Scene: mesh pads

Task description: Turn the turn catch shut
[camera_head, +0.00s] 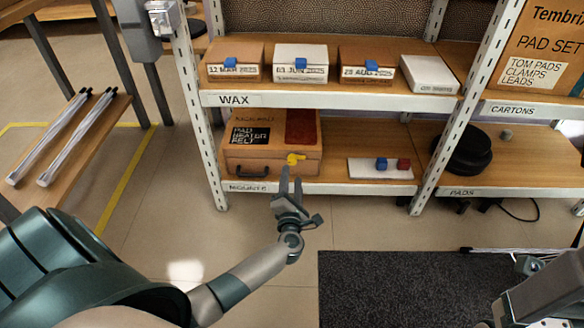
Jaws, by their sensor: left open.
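The turn catch is a small yellow piece (296,159) on the front of an orange-brown case (270,165). The case stands on the lower shelf and has a dark label reading "PAD HEATER FELT" and a dark handle. The catch appears to lie roughly sideways; its exact angle is too small to tell. My left gripper (291,172) is open, fingers pointing up, just below and in front of the catch. I cannot tell whether a finger touches it. Part of my right arm shows at the bottom right, but its fingertips are not clear.
A white tray (365,171) with blue and red blocks lies right of the case. The upper shelf (330,101) holds several dated boxes. A white upright (200,110) stands left of the case, another (449,130) further right. A dark mat (400,290) covers the floor in front.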

